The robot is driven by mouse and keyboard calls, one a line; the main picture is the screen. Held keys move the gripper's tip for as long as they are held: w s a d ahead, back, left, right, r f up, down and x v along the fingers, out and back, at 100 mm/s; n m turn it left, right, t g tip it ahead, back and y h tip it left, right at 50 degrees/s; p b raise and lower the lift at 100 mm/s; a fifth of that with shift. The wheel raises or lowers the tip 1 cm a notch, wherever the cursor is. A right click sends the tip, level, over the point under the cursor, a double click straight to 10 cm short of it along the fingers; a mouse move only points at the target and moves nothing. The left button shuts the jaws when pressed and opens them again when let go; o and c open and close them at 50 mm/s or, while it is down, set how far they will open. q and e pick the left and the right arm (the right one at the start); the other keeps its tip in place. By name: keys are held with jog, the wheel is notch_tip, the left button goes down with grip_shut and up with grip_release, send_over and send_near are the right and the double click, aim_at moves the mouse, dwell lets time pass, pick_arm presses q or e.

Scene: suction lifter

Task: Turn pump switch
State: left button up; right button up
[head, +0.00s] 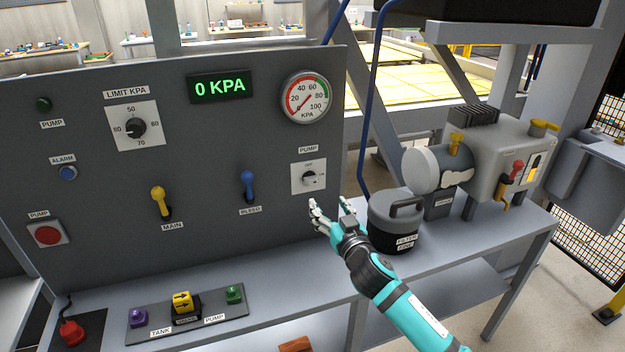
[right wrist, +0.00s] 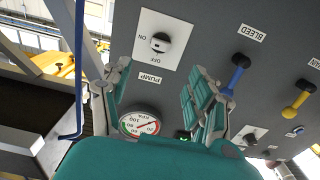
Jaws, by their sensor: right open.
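The pump switch (head: 309,178) is a small black rotary knob on a white plate, under a PUMP label at the right side of the grey panel. It also shows in the right wrist view (right wrist: 160,43), beyond the fingers. Which mark the knob points to is too small to tell for certain. My right gripper (head: 328,204) is open and empty, just below and right of the switch plate, apart from the knob. Its two teal-padded fingers (right wrist: 161,90) show spread in the right wrist view. My left gripper is out of view.
The panel's display (head: 220,86) reads 0 KPA, above left of the round gauge (head: 307,97). A blue bleed lever (head: 248,184) and yellow main lever (head: 159,201) stand left of the switch. A filter canister (head: 394,222) and a pump (head: 497,150) stand on the bench at right.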

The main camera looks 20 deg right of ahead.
aim_at(312, 182)
jog(key=w, duration=0.8)
jog(key=w+d+p, duration=0.1)
jog(key=w, duration=0.3)
jog(key=shift+w+d, duration=0.1)
jog(key=shift+w, duration=0.1)
jog(key=c, duration=1.1)
jog(key=shift+f, duration=0.1)
